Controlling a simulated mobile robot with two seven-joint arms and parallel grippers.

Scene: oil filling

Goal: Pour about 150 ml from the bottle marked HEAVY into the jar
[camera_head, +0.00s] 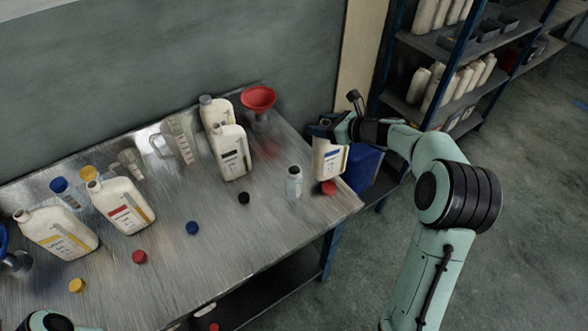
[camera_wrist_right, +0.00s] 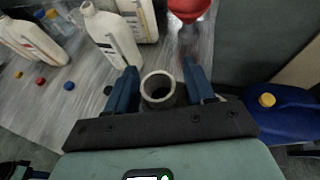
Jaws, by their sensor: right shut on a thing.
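My right gripper (camera_head: 328,130) is shut on the neck of a cream bottle (camera_head: 330,159) with a blue-banded label, near the table's right corner. The bottle looks about upright; I cannot tell whether its base touches the table, and its label is too small to read. In the right wrist view the bottle's open, uncapped mouth (camera_wrist_right: 160,88) sits between the fingers of the right gripper (camera_wrist_right: 162,85). A small clear jar (camera_head: 294,184) stands upright on the table just left of the held bottle. My left gripper is not seen; only part of my left arm shows at the lower left.
Several other cream bottles stand left, including a black-label one (camera_head: 231,153) and a red-label one (camera_head: 122,206). A red funnel (camera_head: 258,97), clear measuring jugs (camera_head: 180,138) and loose caps, one red (camera_head: 329,188), are on the metal table (camera_head: 240,235). A blue canister (camera_wrist_right: 285,112) is right.

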